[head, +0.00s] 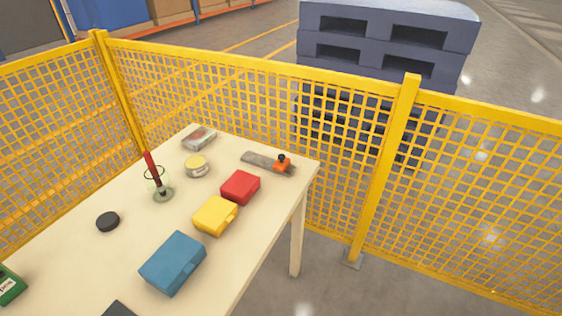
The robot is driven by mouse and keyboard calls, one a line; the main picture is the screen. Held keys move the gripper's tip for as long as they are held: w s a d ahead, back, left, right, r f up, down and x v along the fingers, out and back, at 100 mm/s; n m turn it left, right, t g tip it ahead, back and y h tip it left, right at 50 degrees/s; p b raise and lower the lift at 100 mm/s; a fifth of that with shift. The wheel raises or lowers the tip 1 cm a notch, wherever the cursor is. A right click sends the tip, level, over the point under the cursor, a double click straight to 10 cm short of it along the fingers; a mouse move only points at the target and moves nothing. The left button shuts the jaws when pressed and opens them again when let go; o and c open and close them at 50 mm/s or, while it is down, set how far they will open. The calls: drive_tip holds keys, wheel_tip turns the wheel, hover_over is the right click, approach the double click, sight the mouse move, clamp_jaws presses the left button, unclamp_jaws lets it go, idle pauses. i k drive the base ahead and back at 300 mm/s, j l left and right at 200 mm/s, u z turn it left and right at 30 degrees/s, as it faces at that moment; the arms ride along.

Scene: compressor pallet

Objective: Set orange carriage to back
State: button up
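The orange carriage (282,164) sits on a grey rail (260,159) at the far right corner of the table. It is small, with a dark knob on top, and stands near the rail's right end. Most of the rail to its left is bare. My gripper is not in view, and nothing touches the carriage.
On the table (130,262) are red (240,186), yellow (214,215) and blue (173,262) boxes, nearer than the rail. A yellow mesh fence (330,110) runs behind the table.

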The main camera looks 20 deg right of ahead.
sight(282, 163)
drive_tip(key=i+l+z, duration=0.15)
drive_tip(key=i+l, duration=0.7)
drive_tip(key=l, duration=0.1)
